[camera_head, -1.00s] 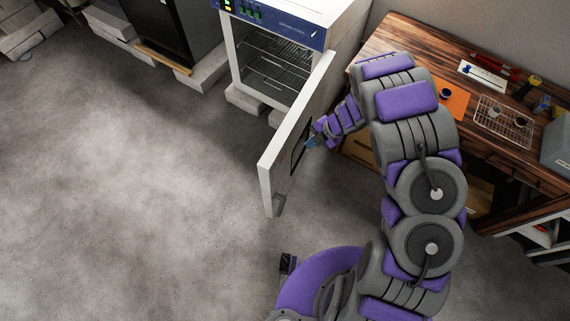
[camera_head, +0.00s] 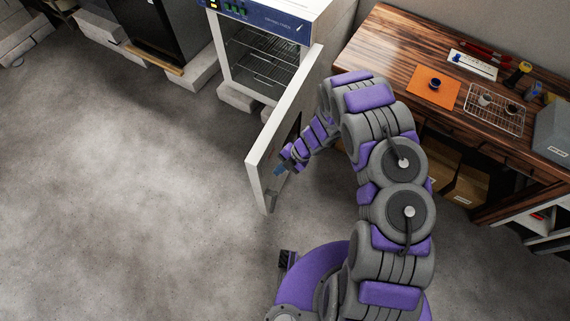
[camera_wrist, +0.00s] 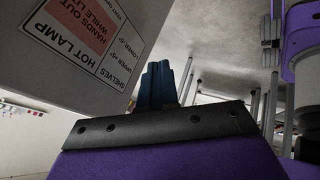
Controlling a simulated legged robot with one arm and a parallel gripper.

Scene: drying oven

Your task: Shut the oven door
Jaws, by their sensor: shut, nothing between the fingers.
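The oven (camera_head: 268,50) stands at the top with its chamber open and wire racks (camera_head: 262,58) inside. Its door (camera_head: 275,140) is swung out towards me, well open, with its free end nearest me. My gripper (camera_head: 280,170) is shut and empty, at the right side of the door near its free end. In the wrist view my gripper's blue fingers (camera_wrist: 156,85) are together beside a pale door panel with a hot lamp label (camera_wrist: 85,30). I cannot tell whether the fingertips touch the door.
A wooden bench (camera_head: 400,50) with an orange mat (camera_head: 433,87), a wire rack (camera_head: 495,108) and tools stands at the right. Cardboard boxes (camera_head: 468,185) sit beneath it. The grey floor (camera_head: 130,200) left of the door is clear.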

